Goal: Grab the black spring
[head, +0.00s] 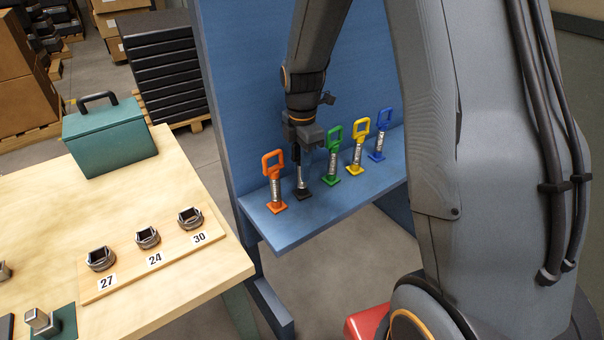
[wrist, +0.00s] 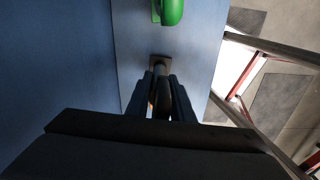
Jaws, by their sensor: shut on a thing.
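The black spring (head: 303,192) stands on the blue shelf, between the orange spring (head: 274,181) and the green spring (head: 333,158). My gripper (head: 303,158) has come down over its upper part, and its fingers are shut on it. Only the lower part and the black square foot show below the fingers, and the foot appears to be on the shelf. In the wrist view the black spring (wrist: 161,88) sits between the two fingertips (wrist: 161,97), with its foot just beyond them. Its handle is mostly hidden by my gripper.
The yellow spring (head: 357,143) and the blue spring (head: 379,136) stand farther right on the blue shelf (head: 330,210). A blue back panel (head: 240,90) rises behind. A wooden table (head: 60,220) at left holds a teal case (head: 110,140) and a numbered board with sockets (head: 155,260).

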